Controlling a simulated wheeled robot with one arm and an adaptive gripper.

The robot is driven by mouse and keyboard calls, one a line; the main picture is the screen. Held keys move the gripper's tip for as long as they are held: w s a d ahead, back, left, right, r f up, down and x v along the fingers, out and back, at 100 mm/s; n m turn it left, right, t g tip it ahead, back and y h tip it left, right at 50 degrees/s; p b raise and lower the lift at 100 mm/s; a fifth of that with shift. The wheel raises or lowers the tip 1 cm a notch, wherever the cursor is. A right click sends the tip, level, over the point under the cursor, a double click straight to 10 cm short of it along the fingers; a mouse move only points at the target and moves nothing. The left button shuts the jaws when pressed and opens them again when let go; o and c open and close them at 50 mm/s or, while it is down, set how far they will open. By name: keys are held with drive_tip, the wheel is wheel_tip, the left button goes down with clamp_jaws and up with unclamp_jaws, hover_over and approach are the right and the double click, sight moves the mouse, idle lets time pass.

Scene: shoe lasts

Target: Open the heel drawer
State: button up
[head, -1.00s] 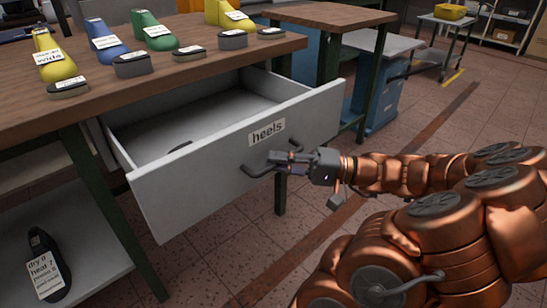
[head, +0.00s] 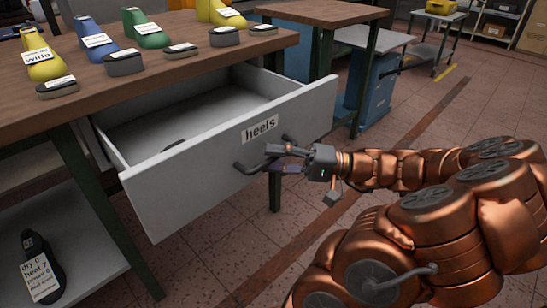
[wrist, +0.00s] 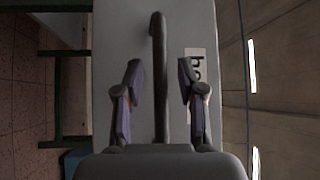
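The heel drawer (head: 180,190) hangs under the wooden bench, pulled well out, so its pale inside shows. Its front carries a label reading "heels" (head: 260,129) and a dark bar handle (head: 243,168). My gripper (head: 275,158) is at the handle, in front of the drawer face. In the wrist view the handle (wrist: 160,95) runs between the two spread fingers of my gripper (wrist: 160,67), with a gap on each side. A small dark object (head: 174,144) lies in the drawer, partly hidden by the front panel.
Coloured shoe lasts and dark heel pieces stand on the wooden bench top (head: 130,90). A dark labelled shoe (head: 42,270) sits on the lower shelf at left. A blue cabinet (head: 370,95) stands behind the drawer. The tiled floor in front is clear.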

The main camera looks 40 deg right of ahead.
drive_tip(key=v, duration=1.1)
drive_tip(key=shift+s+d, duration=0.2)
drive_tip(key=shift+d, duration=0.05)
